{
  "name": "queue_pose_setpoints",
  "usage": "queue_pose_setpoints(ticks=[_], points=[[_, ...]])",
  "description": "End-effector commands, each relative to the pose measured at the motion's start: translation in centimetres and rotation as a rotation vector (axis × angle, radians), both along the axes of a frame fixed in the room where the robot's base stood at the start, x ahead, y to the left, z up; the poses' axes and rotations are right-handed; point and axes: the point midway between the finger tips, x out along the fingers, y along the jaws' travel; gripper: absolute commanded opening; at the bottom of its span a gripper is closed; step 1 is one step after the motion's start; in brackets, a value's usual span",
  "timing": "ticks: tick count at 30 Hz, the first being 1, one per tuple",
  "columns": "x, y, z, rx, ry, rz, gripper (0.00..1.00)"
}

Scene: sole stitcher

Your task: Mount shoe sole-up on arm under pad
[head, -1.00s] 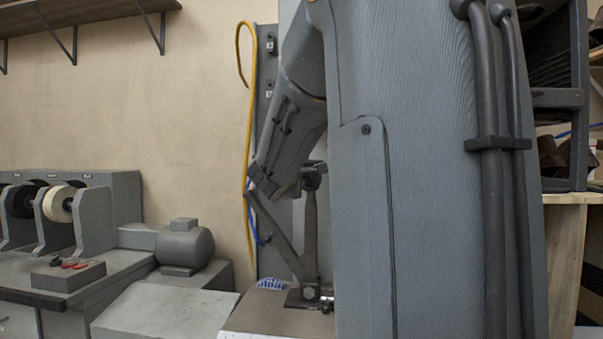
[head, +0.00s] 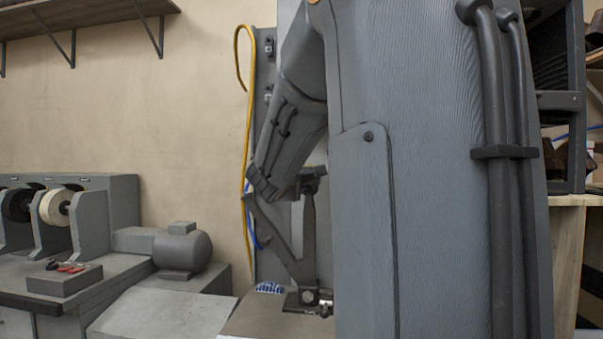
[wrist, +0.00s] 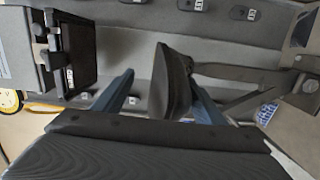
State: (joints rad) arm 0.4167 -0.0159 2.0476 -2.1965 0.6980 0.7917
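In the wrist view a dark, tapered piece, which looks like the shoe (wrist: 172,78), stands between the two blue fingers of my gripper (wrist: 158,92). A gap shows between it and the left finger; it overlaps the right finger, and I cannot tell whether they touch. The grey arm (wrist: 235,72) of the stitcher runs right from behind this piece to its base. In the head view the arm (head: 310,225) stands upright with a dark top; my gripper is hidden there. A dark block with black clamps (wrist: 70,50), possibly the pad's holder, is at left in the wrist view.
A large grey body (head: 430,180) blocks much of the head view. A yellow hose (head: 248,130) hangs along the stitcher's back panel. A shelf rack (head: 560,100) is at right.

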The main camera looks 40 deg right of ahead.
Motion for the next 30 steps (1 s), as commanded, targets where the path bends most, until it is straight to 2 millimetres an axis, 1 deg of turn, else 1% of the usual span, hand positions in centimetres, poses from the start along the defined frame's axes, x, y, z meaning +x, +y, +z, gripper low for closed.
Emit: queue_pose_setpoints(ticks=[5, 12, 15, 21, 30], points=[[-1.1, 1.8, 0.2, -0.002, -0.004, 0.003, 0.64], [-3.3, 4.8, 0.2, -0.003, -0.003, 0.003, 0.64], [-3.9, 5.7, 0.2, -0.002, -0.004, 0.002, 0.64], [-4.4, 6.3, 0.1, -0.002, -0.002, 0.0, 0.64], [-4.5, 6.0, 0.2, -0.002, -0.002, -0.004, 0.64]])
